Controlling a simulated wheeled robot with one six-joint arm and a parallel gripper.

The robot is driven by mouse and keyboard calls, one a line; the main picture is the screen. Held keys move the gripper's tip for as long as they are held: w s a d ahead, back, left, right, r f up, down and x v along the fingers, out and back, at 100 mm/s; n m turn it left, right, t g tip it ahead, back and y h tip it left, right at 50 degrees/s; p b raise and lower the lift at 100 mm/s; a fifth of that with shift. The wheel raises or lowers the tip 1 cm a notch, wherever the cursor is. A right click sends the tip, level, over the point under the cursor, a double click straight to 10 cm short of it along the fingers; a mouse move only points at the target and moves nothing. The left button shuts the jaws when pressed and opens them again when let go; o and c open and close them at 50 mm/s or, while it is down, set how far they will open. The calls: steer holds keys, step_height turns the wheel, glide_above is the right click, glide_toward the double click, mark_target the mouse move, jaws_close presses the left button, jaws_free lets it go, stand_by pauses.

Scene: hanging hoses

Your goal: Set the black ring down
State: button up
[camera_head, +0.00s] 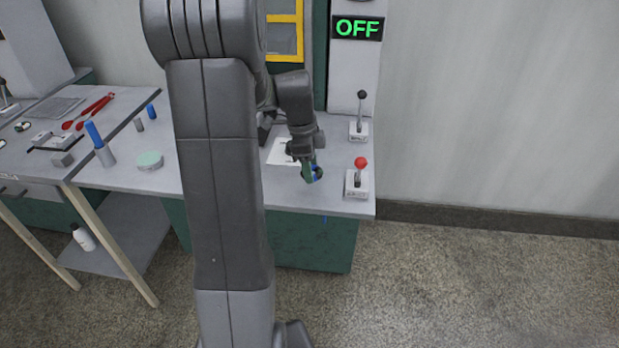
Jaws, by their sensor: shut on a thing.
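My gripper (309,170) is over the right part of the grey bench top, between the white sheet and the red-knobbed lever. It is shut on a small dark round thing, which looks like the black ring (318,173). Green and blue patches show at the fingertips, and the ring's outline is too small to make out well. I cannot tell whether the ring touches the bench top. My own arm hides the middle of the bench.
A red-knobbed lever (360,164) and a black-knobbed lever (361,96) stand at the bench's right end, below a green OFF sign (357,27). A white sheet (279,152) lies left of my gripper. A pale green disc (150,160) and blue-handled tools are farther left.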

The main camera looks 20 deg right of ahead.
mark_target(312, 187)
steer(key=shift+f, duration=2.15)
steer(key=o, duration=1)
steer(key=shift+c, duration=0.2)
steer(key=shift+r, duration=0.1)
steer(key=r, duration=0.4)
steer(key=a+r, duration=0.1)
steer(key=r, duration=0.3)
steer(key=w+r, duration=0.1)
steer(key=r, duration=0.3)
steer(key=shift+a, duration=0.3)
